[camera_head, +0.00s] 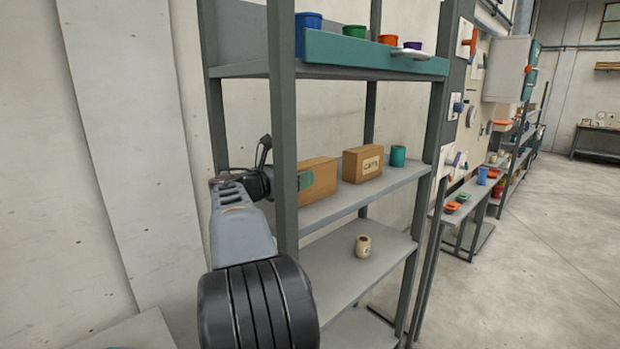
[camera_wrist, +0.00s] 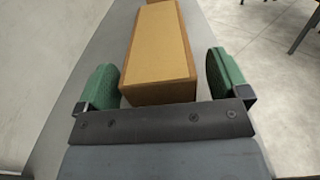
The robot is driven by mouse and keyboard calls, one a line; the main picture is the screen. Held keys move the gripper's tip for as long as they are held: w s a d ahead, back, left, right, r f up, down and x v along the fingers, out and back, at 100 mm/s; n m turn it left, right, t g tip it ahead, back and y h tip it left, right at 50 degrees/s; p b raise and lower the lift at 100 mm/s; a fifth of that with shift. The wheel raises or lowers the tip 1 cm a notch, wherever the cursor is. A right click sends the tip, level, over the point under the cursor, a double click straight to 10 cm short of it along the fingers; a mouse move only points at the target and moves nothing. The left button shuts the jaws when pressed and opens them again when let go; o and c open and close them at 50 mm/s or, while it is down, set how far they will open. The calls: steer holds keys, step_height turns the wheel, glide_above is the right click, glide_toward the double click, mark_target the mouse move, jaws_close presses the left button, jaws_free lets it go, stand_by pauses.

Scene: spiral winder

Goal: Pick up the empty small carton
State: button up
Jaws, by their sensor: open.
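A plain brown carton (camera_head: 318,180) stands on the middle shelf (camera_head: 345,200), nearest the left shelf post. My gripper (camera_head: 300,181) reaches in from the left, partly hidden behind the post. In the wrist view, my gripper (camera_wrist: 170,80) is open, with one green finger pad on each side of a long brown carton (camera_wrist: 158,50). A gap shows between each pad and the carton. Whether the carton is empty cannot be seen.
A teal cup (camera_head: 398,156) stands right of the lettered carton. A beige jar (camera_head: 363,246) stands on the shelf below. The grey post (camera_head: 283,130) rises in front of my arm. The top shelf holds several coloured cups behind a teal front strip (camera_head: 375,55).

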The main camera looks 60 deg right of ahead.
steer(key=shift+x, duration=0.9)
steer(key=c, duration=1.2)
